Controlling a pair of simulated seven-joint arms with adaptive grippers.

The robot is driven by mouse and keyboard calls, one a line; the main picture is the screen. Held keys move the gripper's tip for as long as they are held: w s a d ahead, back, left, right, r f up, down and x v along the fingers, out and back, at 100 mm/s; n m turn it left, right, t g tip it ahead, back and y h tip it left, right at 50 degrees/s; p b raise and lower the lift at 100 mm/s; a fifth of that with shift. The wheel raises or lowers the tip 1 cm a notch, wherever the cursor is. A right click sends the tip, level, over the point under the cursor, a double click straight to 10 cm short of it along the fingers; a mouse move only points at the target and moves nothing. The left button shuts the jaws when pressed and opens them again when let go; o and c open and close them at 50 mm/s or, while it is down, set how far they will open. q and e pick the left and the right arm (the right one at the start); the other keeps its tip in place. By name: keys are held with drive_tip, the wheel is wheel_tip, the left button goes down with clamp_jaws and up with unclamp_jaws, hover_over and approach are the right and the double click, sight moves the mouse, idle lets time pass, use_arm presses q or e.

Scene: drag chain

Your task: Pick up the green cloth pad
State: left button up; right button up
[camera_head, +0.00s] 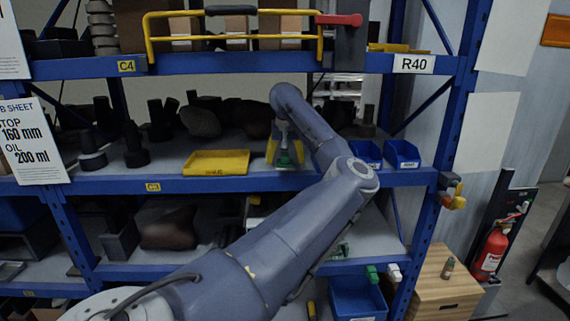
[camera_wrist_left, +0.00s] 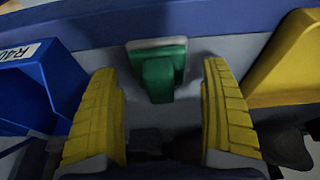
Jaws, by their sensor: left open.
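The green cloth pad (camera_head: 284,161) is on the middle shelf near its front edge, between the yellow tray and the blue bins. In the left wrist view the pad (camera_wrist_left: 158,76) is green with a pale grey strip along one edge. My left gripper (camera_head: 285,152) is above the pad, pointing down at it. In the left wrist view its two yellow fingers (camera_wrist_left: 158,68) are spread apart, one on each side of the pad, with gaps between. My right gripper is not in view.
A yellow tray (camera_head: 216,162) lies left of the pad. Two blue bins (camera_head: 403,155) stand to its right; one shows close beside a finger in the left wrist view (camera_wrist_left: 40,85). Dark parts (camera_head: 133,143) stand along the shelf. The upper shelf beam (camera_head: 240,64) runs overhead.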

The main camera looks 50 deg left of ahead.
use_arm(q)
drive_tip(key=c, duration=1.3)
drive_tip(key=shift+c, duration=0.2)
drive_tip(key=shift+r, duration=0.45)
clamp_jaws()
drive_tip(key=shift+r, duration=0.3)
drive_tip(key=s+d, duration=1)
drive_tip(key=d, duration=0.4)
drive_tip(key=shift+s+d, duration=0.2)
drive_tip(key=shift+s, duration=0.2)
